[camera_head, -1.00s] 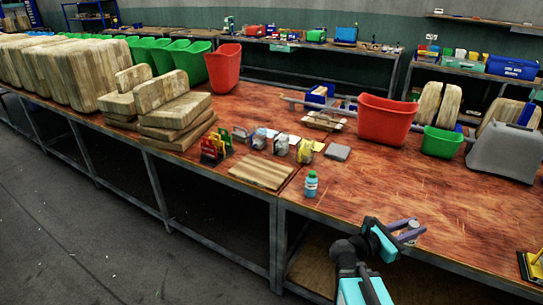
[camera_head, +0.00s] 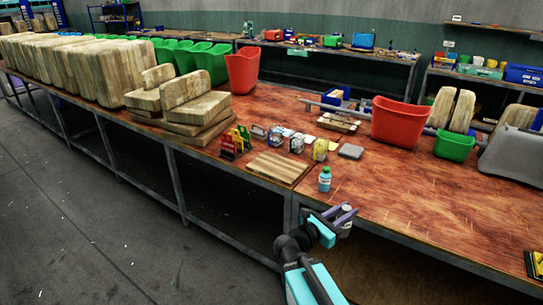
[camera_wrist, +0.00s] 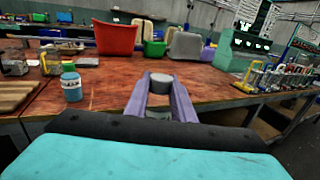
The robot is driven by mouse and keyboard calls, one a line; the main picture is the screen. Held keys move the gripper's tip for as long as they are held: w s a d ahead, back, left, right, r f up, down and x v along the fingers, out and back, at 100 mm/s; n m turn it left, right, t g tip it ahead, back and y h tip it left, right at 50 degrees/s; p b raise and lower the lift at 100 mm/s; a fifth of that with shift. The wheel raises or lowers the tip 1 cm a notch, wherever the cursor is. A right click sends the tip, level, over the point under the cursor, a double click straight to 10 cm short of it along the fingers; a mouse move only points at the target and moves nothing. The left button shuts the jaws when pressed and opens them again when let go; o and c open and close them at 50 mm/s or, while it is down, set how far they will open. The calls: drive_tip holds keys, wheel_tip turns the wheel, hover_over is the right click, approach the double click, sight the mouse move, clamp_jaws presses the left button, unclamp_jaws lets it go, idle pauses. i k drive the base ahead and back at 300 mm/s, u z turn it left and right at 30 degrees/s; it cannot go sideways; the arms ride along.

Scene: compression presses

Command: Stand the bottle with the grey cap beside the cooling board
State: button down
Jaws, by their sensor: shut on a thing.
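My gripper (camera_head: 342,219) is shut on a bottle with a grey cap, held near the table's front edge. In the wrist view the grey cap (camera_wrist: 161,80) shows between the two purple fingers; most of the bottle below is hidden. In the head view a little of the held bottle (camera_head: 345,231) shows by the fingers. The cooling board, a striped wooden board (camera_head: 277,168), lies flat near the front edge, to the left of my gripper. It also shows at the left edge of the wrist view (camera_wrist: 14,96).
A teal bottle (camera_head: 324,180) stands upright between the board and my gripper. Small clear containers (camera_head: 297,143) and a grey square (camera_head: 350,152) lie behind. A red bin (camera_head: 398,124) and green bin (camera_head: 454,146) stand farther back. Tabletop right of the teal bottle is clear.

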sight(344, 164)
drive_tip(key=u, duration=1)
drive_tip(key=k, duration=0.75)
drive_tip(key=z, duration=0.05)
drive_tip(key=i, duration=1.65)
drive_tip(key=u, duration=0.25)
